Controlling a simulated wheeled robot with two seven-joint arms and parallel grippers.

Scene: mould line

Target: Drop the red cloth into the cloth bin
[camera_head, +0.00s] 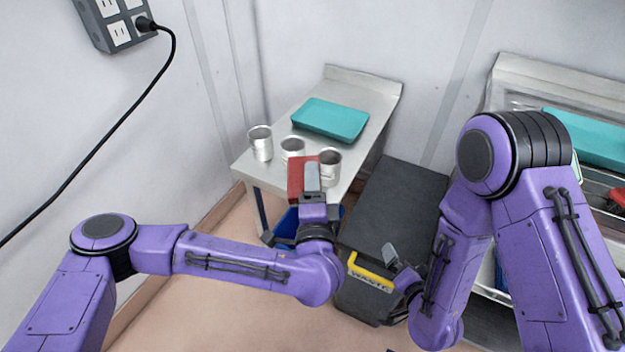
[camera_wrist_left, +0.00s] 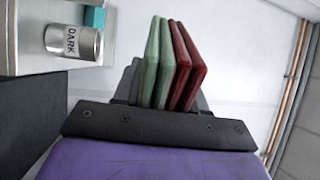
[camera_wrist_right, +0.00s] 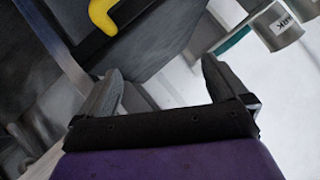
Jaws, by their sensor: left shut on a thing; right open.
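My left gripper (camera_head: 305,180) is shut on the red cloth (camera_head: 296,180), a flat folded piece held upright above the floor by the table's front edge. In the left wrist view the dark red cloth (camera_wrist_left: 186,68) stands between the fingers, with a green flat layer (camera_wrist_left: 158,65) against its left side. A blue bin (camera_head: 287,224) is partly hidden below and behind my left gripper and wrist; no label on it shows, so I cannot tell if it is the cloth bin. My right gripper (camera_wrist_right: 163,78) is open and empty near the dark waste bin.
A dark bin (camera_head: 395,205) with a yellow handle marked WASTE (camera_head: 370,272) stands right of the blue bin. The steel table (camera_head: 372,93) bears a teal tray (camera_head: 331,119) and several metal cups (camera_head: 260,143). A shelf unit (camera_head: 545,75) with another teal tray (camera_head: 590,137) stands at right.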

